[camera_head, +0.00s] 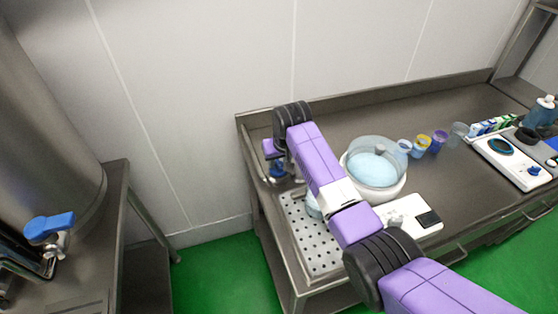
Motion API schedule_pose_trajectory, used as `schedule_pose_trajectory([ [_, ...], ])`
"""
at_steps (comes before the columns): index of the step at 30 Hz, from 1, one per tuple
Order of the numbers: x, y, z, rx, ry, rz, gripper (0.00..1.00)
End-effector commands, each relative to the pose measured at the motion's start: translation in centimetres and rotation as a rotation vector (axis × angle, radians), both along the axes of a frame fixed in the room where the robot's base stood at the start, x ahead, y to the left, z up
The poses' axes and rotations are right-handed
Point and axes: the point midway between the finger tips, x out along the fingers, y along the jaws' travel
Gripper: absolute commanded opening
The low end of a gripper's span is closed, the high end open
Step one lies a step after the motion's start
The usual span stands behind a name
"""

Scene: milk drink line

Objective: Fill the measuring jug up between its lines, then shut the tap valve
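My arm reaches across the steel bench (345,123) to its left end. The purple end of my arm, with my gripper (271,150), hangs just above a blue tap handle (278,169). The fingers are too small and hidden to tell whether they are open, shut or touching the handle. Below the handle is the metal tap, mostly hidden. A clear, bluish vessel (313,207), probably the measuring jug, stands on the perforated drip tray (314,252). My arm covers most of it, so its lines and level cannot be read.
A white round appliance with a clear lid (376,160) stands right of my arm, near several cups (421,146). A white scale-like device (411,216) lies before it. Another blue-handled tap (48,226) is on the left bench. Green floor separates the benches.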

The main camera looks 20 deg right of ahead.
Motion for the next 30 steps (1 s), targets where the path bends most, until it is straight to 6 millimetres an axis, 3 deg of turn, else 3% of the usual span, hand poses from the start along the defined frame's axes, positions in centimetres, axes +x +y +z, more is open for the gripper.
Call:
schedule_pose_trajectory([
  [17, -2.6, 0.0, 6.4, 0.000, -0.003, -0.001, 0.34],
  [30, -2.9, 0.0, 7.1, 0.000, 0.000, -0.001, 0.34],
])
